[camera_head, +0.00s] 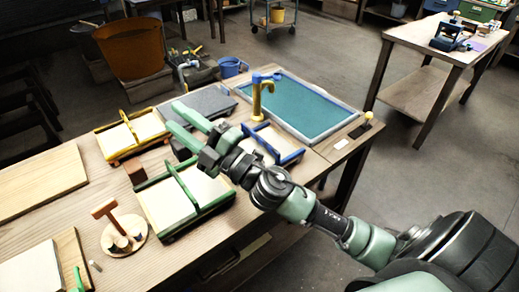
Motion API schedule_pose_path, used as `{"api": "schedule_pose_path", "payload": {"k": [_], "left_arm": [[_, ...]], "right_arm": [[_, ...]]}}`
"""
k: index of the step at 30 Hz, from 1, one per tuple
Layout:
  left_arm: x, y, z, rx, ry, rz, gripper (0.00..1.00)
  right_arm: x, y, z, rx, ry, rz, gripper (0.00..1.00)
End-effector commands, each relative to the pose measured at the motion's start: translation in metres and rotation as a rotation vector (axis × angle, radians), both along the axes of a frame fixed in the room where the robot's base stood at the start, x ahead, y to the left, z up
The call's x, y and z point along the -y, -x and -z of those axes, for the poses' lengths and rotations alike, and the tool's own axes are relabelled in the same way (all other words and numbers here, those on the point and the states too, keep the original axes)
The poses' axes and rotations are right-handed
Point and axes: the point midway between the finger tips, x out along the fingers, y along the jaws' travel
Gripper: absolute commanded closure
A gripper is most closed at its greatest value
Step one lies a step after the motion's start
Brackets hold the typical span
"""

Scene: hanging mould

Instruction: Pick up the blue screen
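A small blue-framed screen (291,158) with a pale panel lies on the wooden table, partly hidden behind my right arm. A larger teal screen (300,105) in a grey-blue frame lies behind it; I cannot tell for certain which is the blue screen named. My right gripper (175,117) reaches across the table from the right. Its green fingers are spread, with nothing visible between them. It is left of the blue-framed screen, over the area between the yellow-framed and green-framed ones. My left gripper is not in view.
A yellow-framed screen (118,138) and a green-framed screen (157,204) lie left of my arm. A yellow post with a blue top (257,97) stands by the teal screen. A round wooden stand (124,238) is at front left. A blue bucket (231,67) stands behind.

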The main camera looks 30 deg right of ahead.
Motion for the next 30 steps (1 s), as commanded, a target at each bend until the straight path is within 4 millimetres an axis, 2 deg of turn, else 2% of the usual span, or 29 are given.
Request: {"api": "schedule_pose_path", "payload": {"k": [1,3,5,7,8,10,11,12,14,15,18,19,21,24,30], "left_arm": [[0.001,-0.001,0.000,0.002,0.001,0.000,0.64],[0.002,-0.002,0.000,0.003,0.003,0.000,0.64],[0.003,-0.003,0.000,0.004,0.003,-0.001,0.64],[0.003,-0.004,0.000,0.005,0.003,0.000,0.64],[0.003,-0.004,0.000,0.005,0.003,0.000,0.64],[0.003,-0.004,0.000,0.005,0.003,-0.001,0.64],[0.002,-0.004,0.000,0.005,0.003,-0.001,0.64],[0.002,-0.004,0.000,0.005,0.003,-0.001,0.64],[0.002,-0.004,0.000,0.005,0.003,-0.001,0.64],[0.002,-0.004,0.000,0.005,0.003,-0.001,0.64],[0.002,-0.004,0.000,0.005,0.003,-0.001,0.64],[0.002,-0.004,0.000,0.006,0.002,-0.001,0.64],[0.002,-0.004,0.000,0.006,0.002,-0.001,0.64],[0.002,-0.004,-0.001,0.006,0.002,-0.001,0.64],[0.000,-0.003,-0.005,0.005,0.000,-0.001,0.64]], "right_arm": [[-0.022,0.001,-0.010,0.098,0.165,-0.097,0.64],[-0.048,0.006,-0.005,0.194,0.404,-0.230,0.64],[-0.059,0.007,0.013,0.239,0.622,-0.335,0.64],[-0.054,0.004,0.044,0.244,0.887,-0.438,0.64],[-0.046,0.001,0.058,0.229,1.002,-0.476,0.64],[-0.010,-0.009,0.090,0.159,1.260,-0.543,0.64],[0.010,-0.014,0.101,0.114,1.362,-0.561,0.64],[0.040,-0.019,0.114,0.044,1.488,-0.582,0.64],[0.087,-0.025,0.125,-0.074,1.647,-0.593,0.64],[0.117,-0.027,0.128,-0.155,1.735,-0.594,0.64],[0.181,-0.027,0.127,-0.340,1.884,-0.581,0.64],[0.196,-0.026,0.126,-0.387,1.914,-0.576,0.64],[0.220,-0.023,0.122,-0.466,1.960,-0.568,0.64],[0.237,-0.021,0.124,-0.525,1.987,-0.562,0.64],[0.238,-0.029,0.143,-0.534,1.990,-0.564,0.64]]}}
